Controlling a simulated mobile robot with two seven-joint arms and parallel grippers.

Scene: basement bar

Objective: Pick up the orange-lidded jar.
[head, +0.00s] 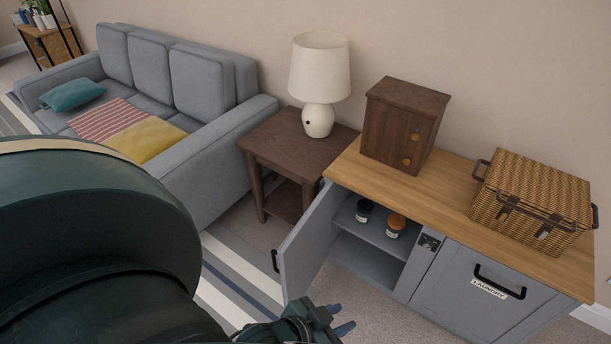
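The orange-lidded jar (394,227) stands upright on the upper shelf inside the open grey cabinet (402,270). A dark-lidded jar (362,212) stands on the same shelf, to its left and a little apart. My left gripper (345,316) is at the bottom edge of the head view, in front of and below the open cabinet. Its two bluish fingertips are apart with nothing seen between them. It is well clear of both jars. My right gripper is not in view.
The cabinet door (309,243) stands open on the left of the opening, near my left gripper. A wicker basket (532,200) and a wooden box (403,125) sit on the wooden top. A side table (285,140) with a lamp (319,80) and a grey sofa (200,85) are further left.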

